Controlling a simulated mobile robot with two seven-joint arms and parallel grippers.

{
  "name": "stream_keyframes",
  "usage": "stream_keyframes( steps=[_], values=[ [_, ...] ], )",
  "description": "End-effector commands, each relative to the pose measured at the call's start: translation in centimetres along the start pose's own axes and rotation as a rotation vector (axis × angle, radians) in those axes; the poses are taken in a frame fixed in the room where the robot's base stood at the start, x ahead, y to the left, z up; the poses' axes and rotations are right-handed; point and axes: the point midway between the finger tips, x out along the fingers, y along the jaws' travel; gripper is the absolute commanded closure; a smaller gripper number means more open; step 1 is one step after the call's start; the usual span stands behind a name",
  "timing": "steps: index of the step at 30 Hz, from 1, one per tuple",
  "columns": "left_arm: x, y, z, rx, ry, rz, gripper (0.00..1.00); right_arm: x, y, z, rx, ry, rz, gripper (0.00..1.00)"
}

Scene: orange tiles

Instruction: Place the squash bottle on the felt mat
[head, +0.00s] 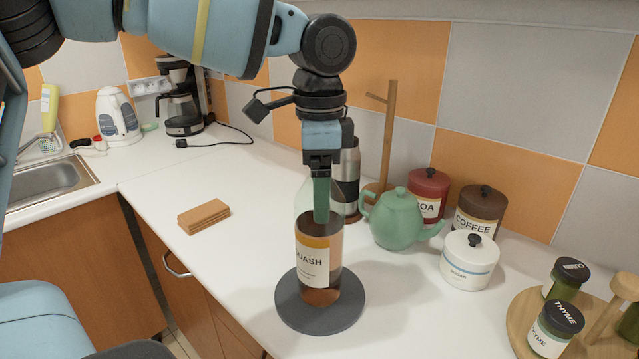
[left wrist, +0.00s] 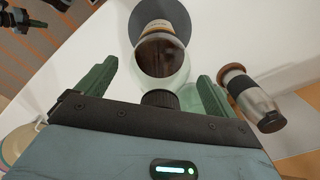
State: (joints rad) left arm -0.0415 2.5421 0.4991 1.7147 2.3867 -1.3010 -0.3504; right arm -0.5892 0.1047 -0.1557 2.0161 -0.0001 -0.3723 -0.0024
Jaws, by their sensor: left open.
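The squash bottle (head: 312,262), clear glass with dark contents and a cream label, stands upright on the round dark grey felt mat (head: 347,312). The left wrist view also shows the bottle (left wrist: 163,55) and part of the mat (left wrist: 181,14). My left gripper (head: 321,215) points down at the bottle's top from above. In the left wrist view its green fingers are spread, one on each side of the bottle's dark cap (left wrist: 160,99), with gaps showing. In the head view the gripper hides the cap. My right gripper is not in view.
A steel flask (head: 347,180), green teapot (head: 396,218) and white lidded pot (head: 469,260) stand behind and right of the bottle. A wooden rack (head: 522,332) with spice jars is at the right. Cork coasters (head: 204,216) lie left. The counter between coasters and mat is clear.

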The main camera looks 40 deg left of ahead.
Motion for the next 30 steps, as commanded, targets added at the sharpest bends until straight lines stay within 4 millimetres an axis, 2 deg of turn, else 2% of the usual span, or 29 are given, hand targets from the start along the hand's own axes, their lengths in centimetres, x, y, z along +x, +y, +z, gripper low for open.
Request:
stream_keyframes(
  steps=[5, 12, 18, 24, 30],
  values=[
    [-2.5, -0.1, -0.1, -0.001, 0.004, -0.003, 0.07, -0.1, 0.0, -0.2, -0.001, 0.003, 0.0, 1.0],
    [-7.5, -0.1, -0.1, -0.002, 0.004, -0.004, 0.07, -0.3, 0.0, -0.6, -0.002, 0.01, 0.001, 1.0],
    [-10.5, 0.0, 0.0, -0.001, 0.002, -0.001, 0.07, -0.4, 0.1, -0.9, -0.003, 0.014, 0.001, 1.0],
    [-11.8, 0.0, 0.0, -0.001, 0.001, 0.0, 0.07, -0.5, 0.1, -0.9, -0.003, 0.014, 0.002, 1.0],
    [-12.0, 0.0, 0.0, 0.0, -0.001, 0.001, 0.07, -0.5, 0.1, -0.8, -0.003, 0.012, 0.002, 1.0]
  ],
)
